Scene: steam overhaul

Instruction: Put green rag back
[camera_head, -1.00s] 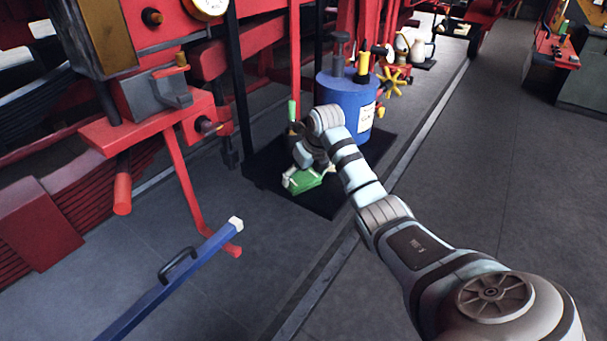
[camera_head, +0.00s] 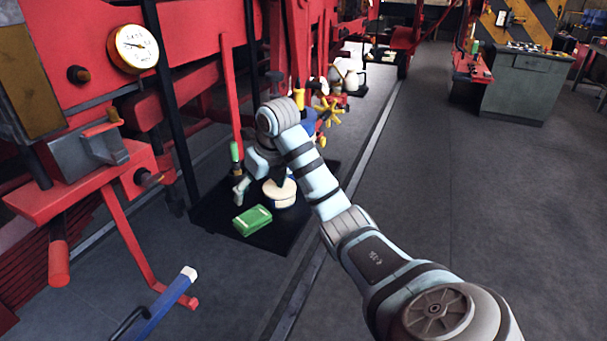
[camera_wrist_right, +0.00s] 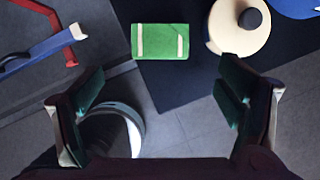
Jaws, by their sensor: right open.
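The green rag (camera_head: 253,219) is a folded green block lying flat on a black mat (camera_head: 277,238) on the floor. In the right wrist view the rag (camera_wrist_right: 148,41) shows two cream stripes and lies beyond my fingertips, apart from them. My right gripper (camera_head: 240,188) is above the mat, just up and left of the rag in the head view. Its fingers (camera_wrist_right: 160,84) are spread wide in the wrist view with nothing between them. My left gripper is out of view.
A cream round container (camera_head: 279,194) with a dark top (camera_wrist_right: 250,18) stands beside the rag. A green-topped bottle (camera_head: 235,153) and a blue drum (camera_head: 310,124), partly hidden by my arm, are near. Red machinery (camera_head: 200,35) borders the left. Open floor (camera_head: 450,210) lies right.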

